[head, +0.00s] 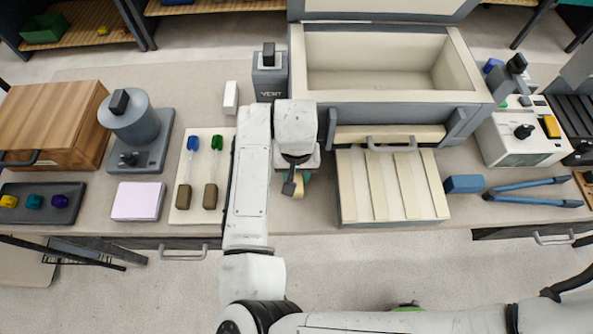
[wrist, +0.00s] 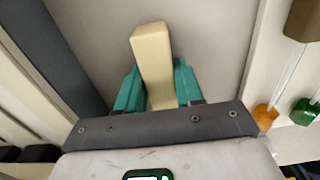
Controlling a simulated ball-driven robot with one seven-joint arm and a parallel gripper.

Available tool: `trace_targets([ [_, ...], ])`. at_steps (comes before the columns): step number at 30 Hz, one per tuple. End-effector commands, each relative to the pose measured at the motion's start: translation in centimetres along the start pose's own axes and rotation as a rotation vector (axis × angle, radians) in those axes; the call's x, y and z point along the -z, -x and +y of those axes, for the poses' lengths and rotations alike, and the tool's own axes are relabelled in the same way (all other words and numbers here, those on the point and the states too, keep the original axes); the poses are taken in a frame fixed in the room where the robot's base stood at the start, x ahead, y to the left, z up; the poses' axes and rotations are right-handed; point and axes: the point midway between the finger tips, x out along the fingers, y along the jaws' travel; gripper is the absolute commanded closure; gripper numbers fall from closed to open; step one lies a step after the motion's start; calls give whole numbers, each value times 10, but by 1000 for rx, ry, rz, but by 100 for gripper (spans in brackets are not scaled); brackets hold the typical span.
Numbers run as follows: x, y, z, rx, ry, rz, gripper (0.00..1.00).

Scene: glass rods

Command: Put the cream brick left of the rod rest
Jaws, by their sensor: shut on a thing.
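The cream brick (wrist: 152,65) stands out between the teal fingers of my gripper (wrist: 160,88) in the wrist view. My gripper is shut on it. The cream board, seemingly the rod rest (head: 182,210), lies left of my gripper. Its glass rods have brown blocks and coloured ends. My arm hides its right part. In the wrist view an orange end (wrist: 265,117) shows too.
Left of the board are a pale pad (head: 137,201), a grey stand with a cylinder (head: 135,120) and a dark tray (head: 38,205). A white block (head: 231,97) stands behind the board. A narrow strip separates pad and board.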

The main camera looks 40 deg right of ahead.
Motion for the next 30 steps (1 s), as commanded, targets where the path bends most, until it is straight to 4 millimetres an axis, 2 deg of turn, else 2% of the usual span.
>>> trace_targets([
  [1, 0, -2, 0, -1, 1, 0, 99],
  [2, 0, -2, 0, 0, 1, 0, 63],
  [9, 0, -2, 0, 0, 0, 0, 40],
  [20, 0, 4, 0, 0, 1, 1, 38],
  [23, 1, 16, 0, 1, 0, 2, 38],
  [30, 1, 64, 0, 1, -1, 3, 38],
])
